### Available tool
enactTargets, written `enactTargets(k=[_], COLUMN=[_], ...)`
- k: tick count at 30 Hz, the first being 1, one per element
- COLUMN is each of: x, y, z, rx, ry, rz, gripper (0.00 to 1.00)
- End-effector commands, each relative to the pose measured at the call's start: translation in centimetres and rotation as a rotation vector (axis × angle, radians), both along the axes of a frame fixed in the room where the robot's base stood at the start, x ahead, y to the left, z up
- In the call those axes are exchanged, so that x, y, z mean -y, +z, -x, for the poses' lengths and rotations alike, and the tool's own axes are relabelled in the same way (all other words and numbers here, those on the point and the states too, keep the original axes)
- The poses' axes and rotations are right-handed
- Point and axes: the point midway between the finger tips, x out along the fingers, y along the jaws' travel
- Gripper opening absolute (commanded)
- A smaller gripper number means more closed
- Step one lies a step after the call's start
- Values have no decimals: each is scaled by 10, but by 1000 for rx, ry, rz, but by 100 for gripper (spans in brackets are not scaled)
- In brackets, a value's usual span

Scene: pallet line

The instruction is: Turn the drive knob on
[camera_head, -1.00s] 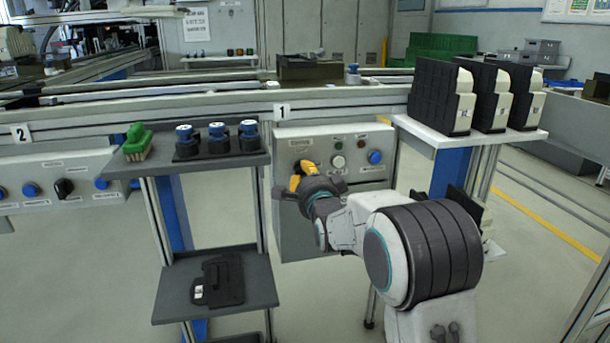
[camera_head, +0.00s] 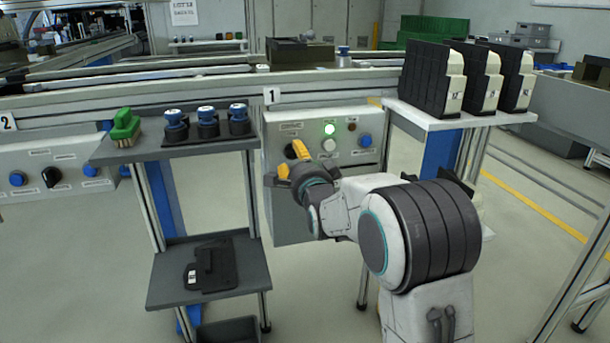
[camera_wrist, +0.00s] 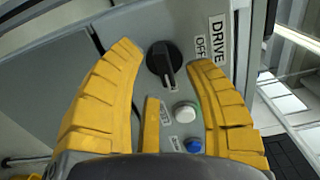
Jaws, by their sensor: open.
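The black drive knob (camera_wrist: 163,62) is on the panel in the wrist view, beside the labels DRIVE and OFF. Its raised bar slants down the picture, not toward the OFF label. My gripper (camera_wrist: 168,52) is open, with its yellow fingers to either side of the knob and a visible gap on both sides. In the head view the knob (camera_head: 290,151) shows as a dark patch behind the yellow fingers of my gripper (camera_head: 291,160). A green lamp (camera_head: 330,129) on the control box is lit.
A white button (camera_head: 329,145) and a blue button (camera_head: 365,140) sit right of the knob. A shelf (camera_head: 110,152) with a green brush and blue-topped parts stands left. A white shelf (camera_head: 415,112) with black-and-white units stands right.

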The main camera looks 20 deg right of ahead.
Motion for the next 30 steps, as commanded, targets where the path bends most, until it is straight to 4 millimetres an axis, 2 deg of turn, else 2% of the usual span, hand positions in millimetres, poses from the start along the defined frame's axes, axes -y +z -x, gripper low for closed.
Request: enactTargets(k=[12, 18, 24, 30], x=[0, -1, -1, -1], y=[1, 1, 1, 0], z=[64, 88, 102, 107], rx=[1, 2, 2, 2], ry=[1, 1, 1, 1], rz=[0, 0, 0, 0], gripper=[48, 48, 48, 48])
